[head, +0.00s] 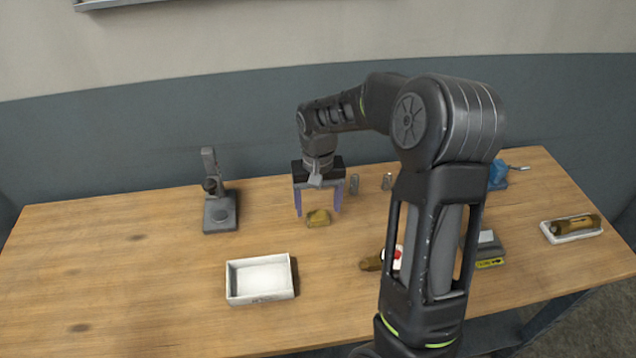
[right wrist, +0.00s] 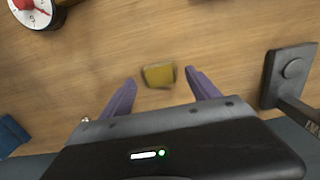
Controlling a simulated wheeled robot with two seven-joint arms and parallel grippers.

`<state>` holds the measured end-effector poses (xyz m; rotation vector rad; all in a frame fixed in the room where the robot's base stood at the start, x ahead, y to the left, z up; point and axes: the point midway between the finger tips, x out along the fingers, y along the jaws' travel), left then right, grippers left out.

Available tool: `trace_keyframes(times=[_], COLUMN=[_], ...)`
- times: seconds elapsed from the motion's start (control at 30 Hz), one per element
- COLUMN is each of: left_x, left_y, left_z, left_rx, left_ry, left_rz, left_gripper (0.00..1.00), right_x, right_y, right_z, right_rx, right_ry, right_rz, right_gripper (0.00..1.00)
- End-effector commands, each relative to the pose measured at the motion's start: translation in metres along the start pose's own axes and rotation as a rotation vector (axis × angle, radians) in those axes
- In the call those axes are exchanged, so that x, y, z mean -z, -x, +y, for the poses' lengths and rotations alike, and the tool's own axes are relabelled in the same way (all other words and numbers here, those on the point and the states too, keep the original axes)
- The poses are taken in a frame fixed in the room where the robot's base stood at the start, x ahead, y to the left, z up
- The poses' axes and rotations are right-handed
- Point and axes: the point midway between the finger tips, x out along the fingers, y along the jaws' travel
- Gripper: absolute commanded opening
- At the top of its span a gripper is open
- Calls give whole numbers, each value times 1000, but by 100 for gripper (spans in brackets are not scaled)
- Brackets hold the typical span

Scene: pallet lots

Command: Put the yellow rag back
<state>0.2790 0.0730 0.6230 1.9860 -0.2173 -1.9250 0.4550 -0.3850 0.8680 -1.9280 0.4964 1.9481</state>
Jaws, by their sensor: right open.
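The yellow rag (head: 319,218) lies crumpled on the wooden table, near its middle. In the right wrist view the rag (right wrist: 158,75) sits just ahead of and between the fingertips. My right gripper (head: 319,211) is open and empty, with its two purple fingers pointing down, close to the rag. The fingers do not grip it. A white open tray (head: 261,298) stands empty on the table, nearer the front. My left gripper is in neither view.
A grey stand (head: 219,213) is at the left. Small metal parts (head: 387,181) stand behind the gripper. A brown object with a red-and-white dial (head: 371,264) is partly hidden by my arm. At right are a blue vise-like item (head: 497,175), a grey box (head: 490,250) and a tray with a brown roll (head: 571,238).

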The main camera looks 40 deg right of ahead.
Motion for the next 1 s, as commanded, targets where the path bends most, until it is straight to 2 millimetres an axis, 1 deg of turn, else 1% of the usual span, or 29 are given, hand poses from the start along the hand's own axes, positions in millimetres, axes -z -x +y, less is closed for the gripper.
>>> trace_keyframes(times=[0.03,0.2,0.3,0.4,0.5,0.6,1.0], left_x=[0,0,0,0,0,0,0], left_y=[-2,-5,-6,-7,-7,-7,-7], left_z=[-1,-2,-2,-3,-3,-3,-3], left_rx=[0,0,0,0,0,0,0], left_ry=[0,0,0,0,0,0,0], left_rz=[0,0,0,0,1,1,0], left_gripper=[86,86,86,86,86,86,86], right_x=[1,1,1,1,0,0,0], right_y=[10,47,65,78,85,87,87], right_z=[-1,-1,0,0,0,0,0], right_rx=[2,2,2,2,1,1,1], right_ry=[0,0,-1,-1,0,0,0], right_rz=[6,6,4,3,1,0,0], right_gripper=[71,71,71,71,71,71,71])
